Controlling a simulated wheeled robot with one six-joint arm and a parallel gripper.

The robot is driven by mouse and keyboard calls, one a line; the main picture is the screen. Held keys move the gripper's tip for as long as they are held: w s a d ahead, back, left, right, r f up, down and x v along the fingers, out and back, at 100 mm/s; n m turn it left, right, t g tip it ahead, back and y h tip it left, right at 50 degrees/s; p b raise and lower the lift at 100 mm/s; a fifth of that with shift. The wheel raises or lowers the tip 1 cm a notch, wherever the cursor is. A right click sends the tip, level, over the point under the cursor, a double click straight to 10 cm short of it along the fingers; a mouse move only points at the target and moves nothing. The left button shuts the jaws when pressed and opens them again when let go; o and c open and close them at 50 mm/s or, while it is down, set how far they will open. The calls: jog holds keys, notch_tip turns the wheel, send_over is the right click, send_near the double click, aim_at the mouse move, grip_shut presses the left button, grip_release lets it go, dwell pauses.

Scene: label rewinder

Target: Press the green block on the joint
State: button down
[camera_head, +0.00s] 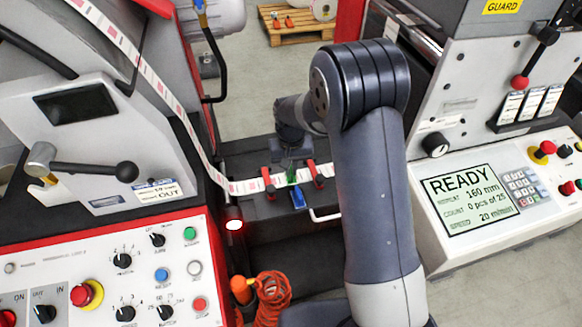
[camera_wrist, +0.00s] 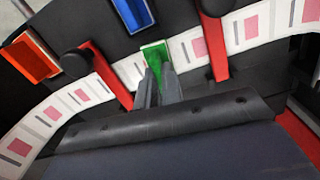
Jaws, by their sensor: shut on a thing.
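The green block (camera_wrist: 153,53) is between the fingertips of my gripper (camera_wrist: 158,75), at the white label strip (camera_wrist: 192,47) in the wrist view. In the head view the green block (camera_head: 292,176) shows just below my gripper (camera_head: 289,163), over the strip between two red clamps. My gripper is shut on the block. The block's underside is hidden, so I cannot tell whether it touches the strip. The joint in the strip is not clearly seen; it is likely covered by the block and fingers.
Red clamp arms (camera_wrist: 113,80) and (camera_wrist: 216,48) cross the strip on both sides of my gripper. A wire handle (camera_head: 325,216) stands at the table's front.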

jog(key=shift+f+b, duration=0.3)
jog(key=shift+f, duration=0.05)
dwell(1.1)
jog(key=shift+r, duration=0.1)
jog(key=shift+r+p, duration=1.65)
jog(key=shift+r, duration=0.8)
jog(key=shift+r+p, duration=1)
jog(key=shift+r, duration=0.55)
